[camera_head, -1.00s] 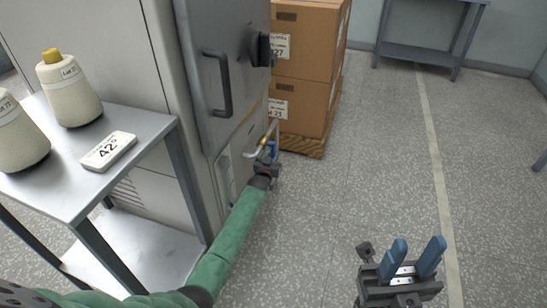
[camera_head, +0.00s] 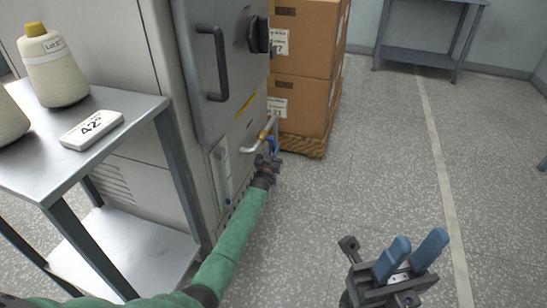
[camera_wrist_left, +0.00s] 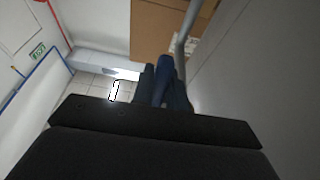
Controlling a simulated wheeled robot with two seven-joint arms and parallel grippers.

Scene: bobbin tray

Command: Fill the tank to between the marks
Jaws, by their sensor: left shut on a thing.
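The tank's grey cabinet (camera_head: 205,130) stands left of centre, with a narrow upright gauge strip (camera_head: 222,172) low on its front. Its level and marks are too small to read. A bent pipe with a brass-coloured fitting (camera_head: 264,133) comes out beside it.
A metal table (camera_head: 140,112) at left bears yarn cones (camera_head: 55,75) and a white display (camera_head: 92,129) that seems to read 42. Stacked cartons (camera_head: 305,105) on a pallet stand behind the valve.

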